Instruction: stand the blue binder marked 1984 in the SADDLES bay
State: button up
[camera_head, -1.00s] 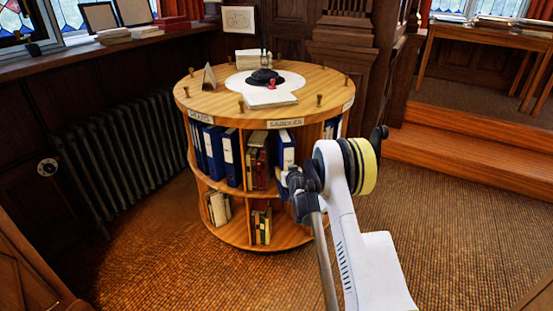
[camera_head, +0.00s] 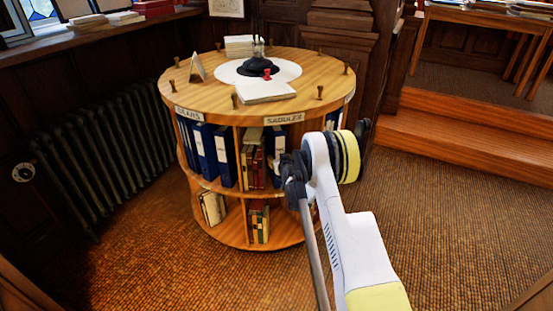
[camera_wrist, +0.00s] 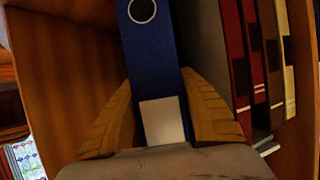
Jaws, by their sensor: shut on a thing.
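The blue binder (camera_wrist: 157,55) is between the two yellowish fingers of my gripper (camera_wrist: 158,82), which is shut on it. Its spine shows a finger hole and a pale label; no marking is readable. In the head view a blue binder (camera_head: 275,146) stands roughly upright under the SADDLES sign (camera_head: 284,118), to the right of the red books (camera_head: 253,166). My arm hides its lower part and my fingers there. In the wrist view, brown wood (camera_wrist: 65,75) lies left of the binder and red books (camera_wrist: 233,60) lie to its right, with a gap. Whether its base touches the shelf is hidden.
The round wooden stand (camera_head: 180,85) has a lower shelf with books (camera_head: 259,222). More blue binders (camera_head: 205,150) fill the bay to the left. Small pegs edge the top, which holds a paper stack (camera_head: 266,91). A radiator (camera_head: 95,165) stands left; steps (camera_head: 470,137) rise right.

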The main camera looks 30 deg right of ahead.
jog(key=o, duration=1.1)
